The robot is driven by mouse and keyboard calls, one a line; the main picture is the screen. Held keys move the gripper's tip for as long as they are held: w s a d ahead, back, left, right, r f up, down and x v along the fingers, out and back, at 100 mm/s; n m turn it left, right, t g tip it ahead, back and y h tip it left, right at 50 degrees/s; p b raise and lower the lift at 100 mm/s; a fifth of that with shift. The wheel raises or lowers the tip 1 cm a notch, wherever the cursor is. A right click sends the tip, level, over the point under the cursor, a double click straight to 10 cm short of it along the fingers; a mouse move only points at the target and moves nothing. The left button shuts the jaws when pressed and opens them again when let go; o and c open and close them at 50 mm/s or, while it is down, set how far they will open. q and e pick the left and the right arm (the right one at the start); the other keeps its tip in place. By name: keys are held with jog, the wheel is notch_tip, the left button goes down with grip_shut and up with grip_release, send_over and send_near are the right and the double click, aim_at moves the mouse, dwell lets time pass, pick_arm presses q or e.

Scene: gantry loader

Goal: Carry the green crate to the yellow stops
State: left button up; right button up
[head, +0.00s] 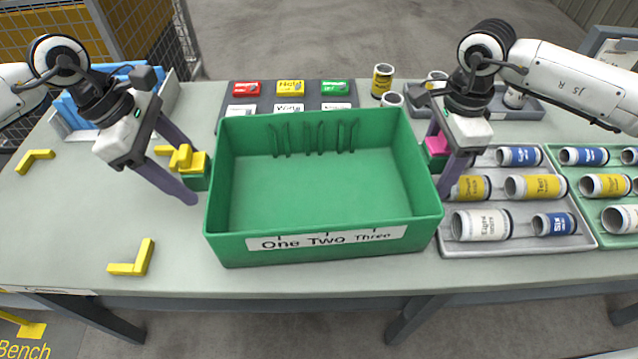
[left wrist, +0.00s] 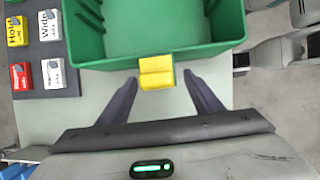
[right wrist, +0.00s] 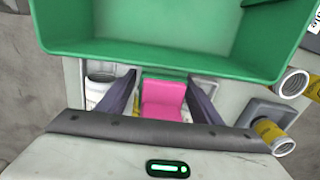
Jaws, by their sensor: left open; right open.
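The green crate (head: 330,245) stands empty on the bench, its front label reading One Two Three. It has a yellow handle (head: 198,162) on its left side and a pink handle (head: 437,146) on its right side. My left gripper (head: 181,172) is open, its fingers on either side of the yellow handle (left wrist: 156,72), not closed on it. My right gripper (head: 447,160) is open, its fingers on either side of the pink handle (right wrist: 163,98). Yellow corner stops (head: 133,260) lie on the bench to the left, another at the far left (head: 36,160); a yellow piece also shows behind my left gripper.
A grey tray (head: 520,245) of cans and a green tray (head: 592,226) of cans lie right of the crate. A dark panel (head: 268,100) with red, yellow and green blocks is behind it. A blue bin (head: 75,112) stands at the back left. The bench between the left stops is clear.

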aim_at(445, 146)
pick_arm(q)
grip_shut()
pick_arm(e)
grip_shut()
pick_arm(q)
jog(key=shift+w+r, duration=0.1)
jog(key=shift+r, duration=0.15)
pick_arm(e)
jog(key=shift+r, duration=0.15)
